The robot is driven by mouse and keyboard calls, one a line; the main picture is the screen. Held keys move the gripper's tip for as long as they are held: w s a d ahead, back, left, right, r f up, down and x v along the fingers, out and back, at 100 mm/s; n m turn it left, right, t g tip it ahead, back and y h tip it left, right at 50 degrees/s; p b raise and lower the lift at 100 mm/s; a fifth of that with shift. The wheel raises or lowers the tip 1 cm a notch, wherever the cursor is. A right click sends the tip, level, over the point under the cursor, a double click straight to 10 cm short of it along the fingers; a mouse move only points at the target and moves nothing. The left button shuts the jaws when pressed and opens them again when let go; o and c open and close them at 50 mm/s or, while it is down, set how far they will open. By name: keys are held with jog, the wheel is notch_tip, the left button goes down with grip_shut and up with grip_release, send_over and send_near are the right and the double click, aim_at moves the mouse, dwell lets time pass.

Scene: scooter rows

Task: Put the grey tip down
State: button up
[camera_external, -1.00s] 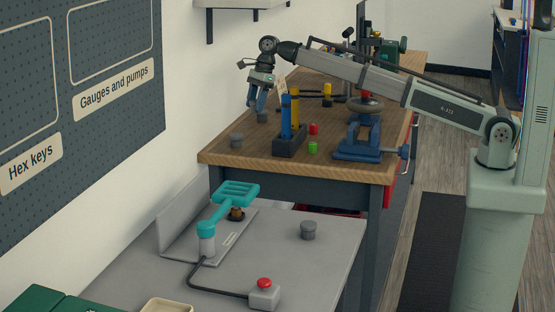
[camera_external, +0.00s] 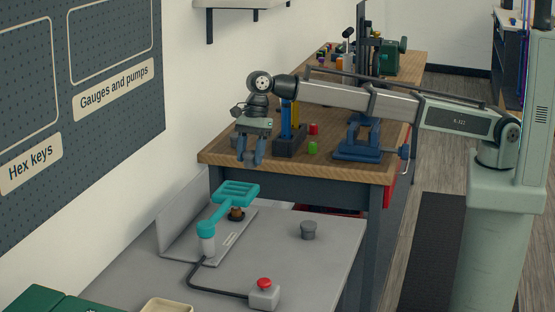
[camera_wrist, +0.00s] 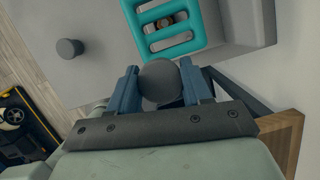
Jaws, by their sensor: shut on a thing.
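My gripper (camera_external: 251,162) hangs fingers down by the near left corner of the wooden bench. In the wrist view my gripper (camera_wrist: 160,90) is shut on a dark grey rounded tip (camera_wrist: 159,80), held between its blue fingers. The tip is hard to make out in the external view. Below and ahead is a grey table (camera_external: 330,262). A second grey tip (camera_external: 308,230) stands upright on it, also seen in the wrist view (camera_wrist: 69,48). A turquoise slotted press head (camera_external: 237,193) stands over a small brown piece (camera_external: 236,214).
The wooden bench (camera_external: 215,158) holds a blue vise (camera_external: 360,145), a dark block with blue and yellow posts (camera_external: 290,146), and red and green pieces. A red button box (camera_external: 264,294) sits on the grey table. Table surface around the standing tip is clear.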

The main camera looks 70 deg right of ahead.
jog(key=s+a+f+n, duration=0.25)
jog(key=s+a, duration=0.75)
jog(key=a, duration=0.5)
jog(key=n+g, duration=0.2)
jog(key=n, duration=0.2)
send_over(308, 289)
jog(key=d, duration=0.1)
jog(key=shift+f, duration=1.4)
jog(key=shift+w+d+f, duration=0.1)
jog(key=shift+f, duration=2.25)
jog(key=shift+w+f, duration=0.1)
jog(key=shift+f, duration=2.25)
jog(key=shift+f, duration=0.2)
jog(key=o, duration=1)
jog(key=v, duration=1.2)
jog(key=shift+r, duration=0.25)
